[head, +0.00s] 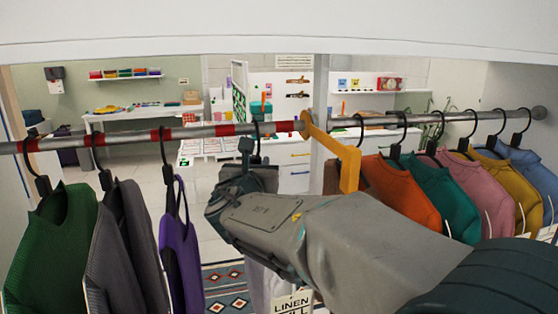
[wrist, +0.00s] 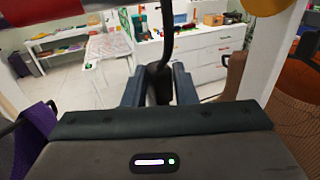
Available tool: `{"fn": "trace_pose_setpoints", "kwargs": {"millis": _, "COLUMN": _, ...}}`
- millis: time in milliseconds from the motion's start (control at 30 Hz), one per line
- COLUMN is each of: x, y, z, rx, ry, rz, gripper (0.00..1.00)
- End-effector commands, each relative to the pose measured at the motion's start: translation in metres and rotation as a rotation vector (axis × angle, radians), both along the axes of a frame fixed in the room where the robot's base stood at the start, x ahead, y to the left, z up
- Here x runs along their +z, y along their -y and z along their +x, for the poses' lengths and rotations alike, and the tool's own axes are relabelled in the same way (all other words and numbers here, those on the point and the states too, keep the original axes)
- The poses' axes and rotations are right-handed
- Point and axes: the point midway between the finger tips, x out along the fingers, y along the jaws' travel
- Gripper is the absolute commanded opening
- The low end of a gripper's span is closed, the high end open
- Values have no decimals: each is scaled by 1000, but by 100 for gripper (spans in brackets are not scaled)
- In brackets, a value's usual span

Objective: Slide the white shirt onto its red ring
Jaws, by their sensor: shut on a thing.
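The white shirt (head: 262,284) hangs below my gripper in the head view, mostly hidden behind my arm. My gripper (head: 248,160) is shut on the black neck of a hanger (wrist: 161,84), as the wrist view shows between my fingers. The hanger's hook (head: 257,139) rises to the rail (head: 196,131), between a red ring (head: 222,130) on its left and another red ring (head: 284,127) on its right. The hook appears to be over the rail, apart from both rings. I cannot tell which ring is the shirt's.
A green garment (head: 48,240), dark grey garments (head: 128,238) and a purple one (head: 178,243) hang left. A yellow bracket (head: 347,165) stands out just right of the right ring. Several coloured shirts (head: 415,195) crowd the right rail.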

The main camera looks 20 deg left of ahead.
Motion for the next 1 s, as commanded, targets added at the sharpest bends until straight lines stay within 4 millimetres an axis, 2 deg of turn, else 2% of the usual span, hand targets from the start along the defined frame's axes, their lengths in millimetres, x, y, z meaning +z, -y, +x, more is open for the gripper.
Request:
{"fn": "trace_pose_setpoints", "kwargs": {"millis": 767, "x": 1, "y": -54, "z": -33, "rx": 2, "ry": 0, "rz": 0, "gripper": 8}}
{"fn": "trace_pose_setpoints", "kwargs": {"millis": 800, "x": 0, "y": -54, "z": -33, "rx": 1, "ry": 0, "rz": 0, "gripper": 30}}
{"fn": "trace_pose_setpoints", "kwargs": {"millis": 867, "x": 0, "y": -53, "z": -33, "rx": 1, "ry": 0, "rz": 0, "gripper": 47}}
{"fn": "trace_pose_setpoints", "kwargs": {"millis": 900, "x": 0, "y": -53, "z": -32, "rx": 0, "ry": 0, "rz": 0, "gripper": 50}}
{"fn": "trace_pose_setpoints", "kwargs": {"millis": 1000, "x": 0, "y": -53, "z": -32, "rx": 0, "ry": 0, "rz": 0, "gripper": 50}}
